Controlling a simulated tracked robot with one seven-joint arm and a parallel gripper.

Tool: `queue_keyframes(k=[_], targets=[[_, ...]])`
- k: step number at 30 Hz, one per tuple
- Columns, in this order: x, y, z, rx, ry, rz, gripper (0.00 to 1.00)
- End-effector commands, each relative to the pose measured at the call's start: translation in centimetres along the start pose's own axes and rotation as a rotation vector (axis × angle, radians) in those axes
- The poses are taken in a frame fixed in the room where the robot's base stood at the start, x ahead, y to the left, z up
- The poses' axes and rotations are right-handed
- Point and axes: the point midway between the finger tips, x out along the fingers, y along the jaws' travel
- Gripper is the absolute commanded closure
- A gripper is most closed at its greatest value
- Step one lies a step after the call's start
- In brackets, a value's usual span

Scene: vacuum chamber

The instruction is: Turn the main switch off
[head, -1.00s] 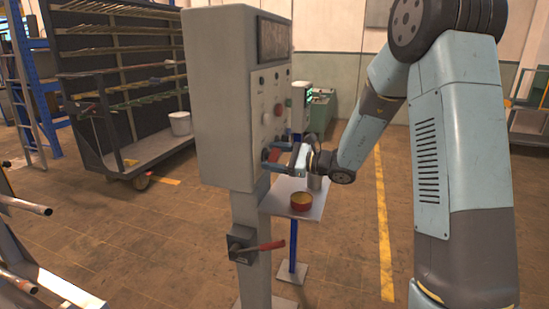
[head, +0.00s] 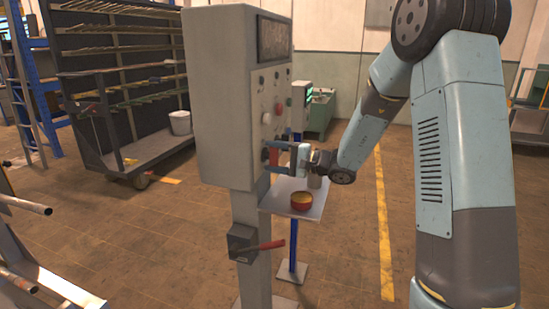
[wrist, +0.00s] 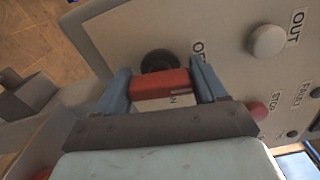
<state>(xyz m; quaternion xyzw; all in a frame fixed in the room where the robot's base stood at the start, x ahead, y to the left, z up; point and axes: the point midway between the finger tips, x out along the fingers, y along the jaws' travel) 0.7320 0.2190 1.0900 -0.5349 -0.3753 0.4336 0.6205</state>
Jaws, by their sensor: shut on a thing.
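The main switch is a red handle (wrist: 160,84) on a round black base (wrist: 158,60), low on the front of the grey control cabinet (head: 225,100). My gripper (wrist: 163,82) is shut on the red handle, with one blue finger at each end of it in the wrist view. An "OF…" label, partly covered by a finger, shows at the upper right of the handle, and an "N" shows below it. In the head view, my gripper (head: 280,156) reaches the cabinet front from the right, and the handle is mostly hidden between the fingers.
Buttons sit close by, including a white knob (wrist: 268,41) beside "OUT" and a red button (wrist: 257,108) near "STOP". Below the cabinet is a dark box with a red lever (head: 270,245). A small shelf (head: 302,211) holds a red bowl (head: 302,200).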

Motion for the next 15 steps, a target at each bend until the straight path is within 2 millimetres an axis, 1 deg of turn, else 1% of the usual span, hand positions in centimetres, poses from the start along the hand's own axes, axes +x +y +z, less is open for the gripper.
queue_keyframes(k=[1,6,15], targets=[[0.02,0.35,0.18,-0.020,-0.003,0.005,0.60],[0.01,0.44,0.20,-0.097,-0.004,0.006,0.60],[-0.02,0.58,0.23,-0.153,-0.004,0.008,0.60]])
